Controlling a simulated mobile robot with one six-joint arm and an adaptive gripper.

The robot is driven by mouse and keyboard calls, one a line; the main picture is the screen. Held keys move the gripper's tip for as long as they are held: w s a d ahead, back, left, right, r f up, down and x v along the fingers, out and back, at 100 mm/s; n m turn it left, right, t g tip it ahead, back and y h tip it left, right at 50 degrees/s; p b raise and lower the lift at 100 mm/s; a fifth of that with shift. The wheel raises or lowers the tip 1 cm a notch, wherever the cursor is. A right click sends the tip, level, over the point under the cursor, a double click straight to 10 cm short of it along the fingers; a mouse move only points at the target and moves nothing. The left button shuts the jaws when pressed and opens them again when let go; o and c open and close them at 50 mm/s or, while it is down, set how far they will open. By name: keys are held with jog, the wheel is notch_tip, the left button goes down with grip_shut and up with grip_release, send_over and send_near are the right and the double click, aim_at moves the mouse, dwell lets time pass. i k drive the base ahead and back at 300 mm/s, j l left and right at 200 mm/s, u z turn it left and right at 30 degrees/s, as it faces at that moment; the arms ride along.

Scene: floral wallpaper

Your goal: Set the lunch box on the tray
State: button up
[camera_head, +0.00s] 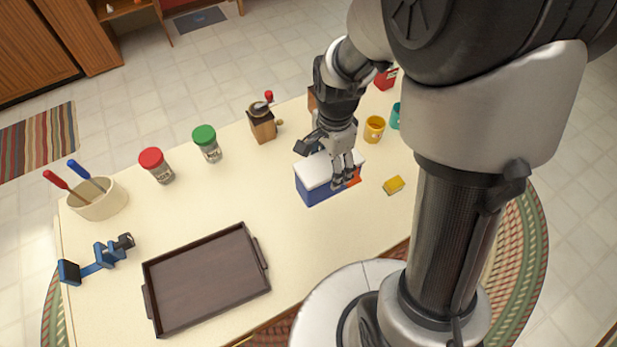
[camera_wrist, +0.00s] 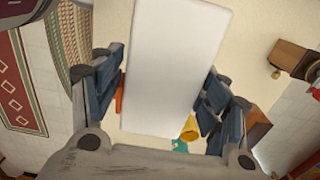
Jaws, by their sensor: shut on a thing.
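The lunch box (camera_head: 318,180) is a blue box with a white lid and an orange-red part at its right end. It is at the right half of the table. My gripper (camera_head: 343,178) is at its right end from above, shut on it. In the wrist view the white lid (camera_wrist: 175,70) fills the middle, between the two fingers of my gripper (camera_wrist: 165,95). I cannot tell whether the box touches the table. The dark brown tray (camera_head: 205,281) lies at the front left of the table, with a handle at each side. It is empty and apart from the box.
A yellow sponge (camera_head: 393,185) lies right of the box, with a yellow mug (camera_head: 374,129) behind. A coffee grinder (camera_head: 262,124), a green-lidded jar (camera_head: 207,144) and a red-lidded jar (camera_head: 156,166) stand at the back. A utensil crock (camera_head: 97,198) and a blue tool (camera_head: 97,258) are at left.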

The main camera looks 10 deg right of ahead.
aim_at(203, 275)
jog(key=k+j+u, duration=0.1)
jog(key=j+u, duration=0.2)
jog(key=j, duration=0.35)
jog(key=j+u, duration=0.3)
jog(key=j, duration=0.4)
